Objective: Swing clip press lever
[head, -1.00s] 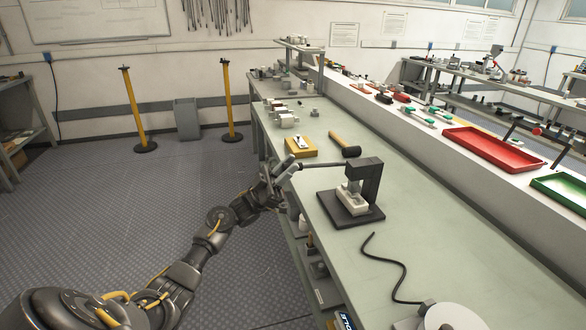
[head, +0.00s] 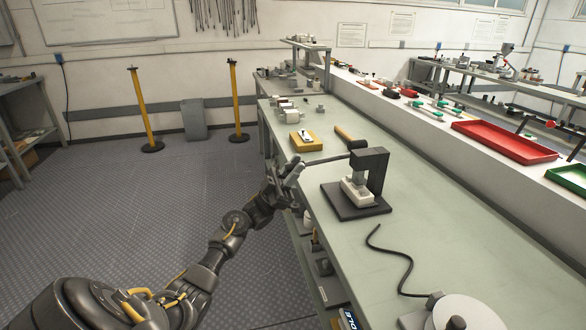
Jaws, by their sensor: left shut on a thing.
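The clip press (head: 373,180) is a black C-shaped frame on a dark base plate (head: 363,211), standing on the workbench. A white block (head: 358,192) sits on its base under the grey ram. My left gripper (head: 293,170) is shut on the lever's outer end, just beyond the bench edge. The exact finger contact is small in the picture. My right gripper is out of view.
A black cable (head: 390,258) and a white disc (head: 469,313) are in front. A red tray (head: 503,142) stands on the raised shelf. The bench between press and shelf is clear.

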